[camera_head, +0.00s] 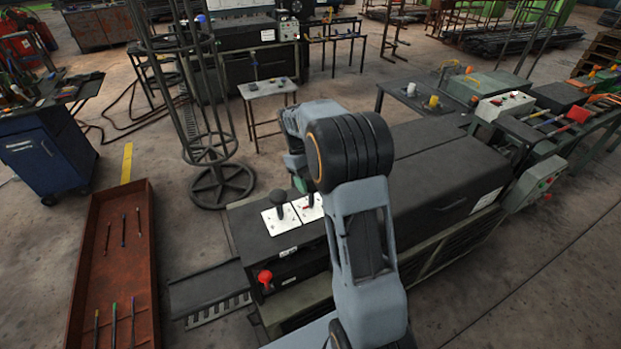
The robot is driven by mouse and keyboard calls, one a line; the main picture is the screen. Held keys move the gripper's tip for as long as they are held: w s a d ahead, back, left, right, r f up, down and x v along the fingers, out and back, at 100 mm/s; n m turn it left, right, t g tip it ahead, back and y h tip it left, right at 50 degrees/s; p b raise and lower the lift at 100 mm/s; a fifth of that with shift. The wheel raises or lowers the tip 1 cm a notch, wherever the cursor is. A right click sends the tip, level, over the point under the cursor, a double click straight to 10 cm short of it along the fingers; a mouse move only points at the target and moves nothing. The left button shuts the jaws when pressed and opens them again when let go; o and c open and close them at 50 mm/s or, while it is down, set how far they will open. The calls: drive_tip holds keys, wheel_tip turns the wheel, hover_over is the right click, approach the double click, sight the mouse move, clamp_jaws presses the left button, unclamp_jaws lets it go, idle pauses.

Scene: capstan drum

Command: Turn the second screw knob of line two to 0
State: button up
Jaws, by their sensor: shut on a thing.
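A dark cabinet (262,222) in the middle carries two white plates on its left end. A black round knob (279,197) stands up on the left white plate (281,217). The right white plate (310,208) has a red part (302,201) near its left edge. My gripper (300,186) is just above the right plate, mostly hidden behind my own arm. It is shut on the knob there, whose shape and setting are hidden. Line numbers cannot be read.
A red emergency knob (265,277) sticks out from the cabinet's front. A wire reel stand (222,186) stands behind left. A rusty tray (118,265) with rods lies left. Another machine bench (505,105) stands at right. Floor is free at lower right.

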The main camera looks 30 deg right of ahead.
drive_tip(key=n+h, duration=0.1)
drive_tip(key=n, duration=0.2)
drive_tip(key=n+t+h, duration=0.1)
drive_tip(key=n, duration=0.2)
drive_tip(key=shift+a+p, duration=0.15)
drive_tip(key=shift+p, duration=0.15)
drive_tip(key=shift+s+n, duration=0.1)
drive_tip(key=shift+n, duration=0.2)
drive_tip(key=o, duration=0.9)
drive_tip(key=b+v, duration=0.1)
drive_tip(key=v, duration=1.2)
drive_tip(key=shift+a+r, duration=0.25)
drive_tip(key=shift+r, duration=0.05)
